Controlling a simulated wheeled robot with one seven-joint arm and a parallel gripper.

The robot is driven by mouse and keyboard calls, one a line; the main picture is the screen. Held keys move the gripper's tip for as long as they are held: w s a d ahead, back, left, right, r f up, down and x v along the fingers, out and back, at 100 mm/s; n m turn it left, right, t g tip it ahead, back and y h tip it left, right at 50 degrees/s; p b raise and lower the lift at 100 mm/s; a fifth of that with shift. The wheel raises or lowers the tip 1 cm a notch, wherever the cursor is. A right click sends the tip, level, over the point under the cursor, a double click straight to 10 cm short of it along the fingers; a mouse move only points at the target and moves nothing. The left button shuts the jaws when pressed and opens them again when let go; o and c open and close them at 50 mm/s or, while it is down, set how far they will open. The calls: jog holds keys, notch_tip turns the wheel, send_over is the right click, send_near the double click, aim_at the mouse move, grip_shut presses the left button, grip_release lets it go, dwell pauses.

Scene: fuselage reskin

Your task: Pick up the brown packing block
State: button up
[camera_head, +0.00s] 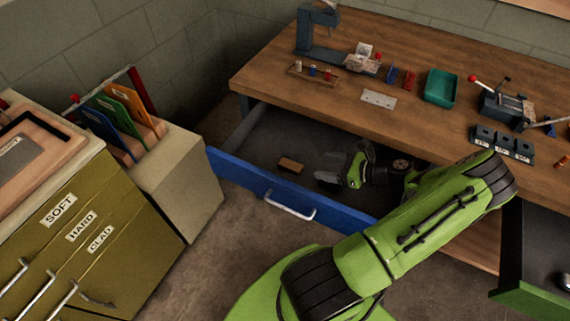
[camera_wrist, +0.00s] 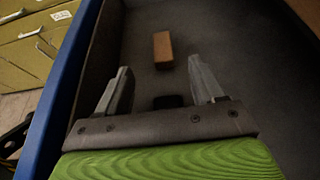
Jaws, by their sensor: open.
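The brown packing block (camera_head: 291,165) lies on the grey floor of the open blue drawer (camera_head: 262,196), close to the drawer's front panel. In the wrist view the block (camera_wrist: 163,50) shows beyond my fingertips, nearer the right finger, with a gap between it and them. My gripper (camera_wrist: 160,80) is open and empty. In the head view my gripper (camera_head: 325,178) is inside the drawer, to the right of the block. A small dark object (camera_wrist: 168,101) lies on the drawer floor between my fingers.
The drawer's blue front wall (camera_wrist: 62,85) runs along the left in the wrist view. The wooden workbench (camera_head: 420,120) overhangs the drawer's back. A green drawer (camera_head: 535,290) stands open at right. An olive cabinet (camera_head: 120,215) stands at left. The drawer floor around the block is clear.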

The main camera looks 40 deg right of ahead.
jog(key=b, duration=0.3)
send_near(284, 162)
jog(key=x, duration=0.4)
jog(key=shift+w+r, duration=0.15)
jog(key=shift+w, duration=0.15)
jog(key=x, duration=0.2)
jog(key=b+x, duration=0.1)
jog(key=x, duration=0.2)
jog(key=shift+f, duration=0.25)
jog(key=shift+d+r, duration=0.1)
jog(key=c, duration=1.1)
jog(key=shift+o, duration=0.2)
notch_tip(284, 162, up, 10)
jog(key=p, duration=0.3)
